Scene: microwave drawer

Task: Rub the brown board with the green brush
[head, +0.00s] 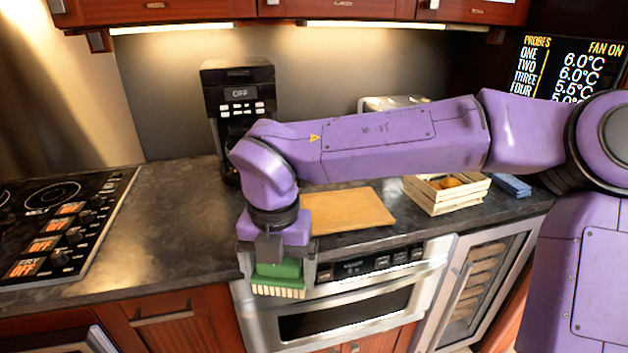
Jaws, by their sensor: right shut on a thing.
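The brown board (350,210) lies flat on the dark counter, partly hidden on its left by my right arm. My right gripper (278,268) is shut on the green brush (279,270). The brush is upright, with its pale bristles (278,292) pointing down. In the picture, the brush is below and left of the board, in front of the counter's front edge, and does not touch the board. My left gripper is not in view.
A slatted wooden crate (447,195) with an orange-brown item stands right of the board, beside a blue item (512,185). A black coffee machine (238,95) stands behind my arm. A cooktop (62,225) is at left. The counter (175,225) between is clear.

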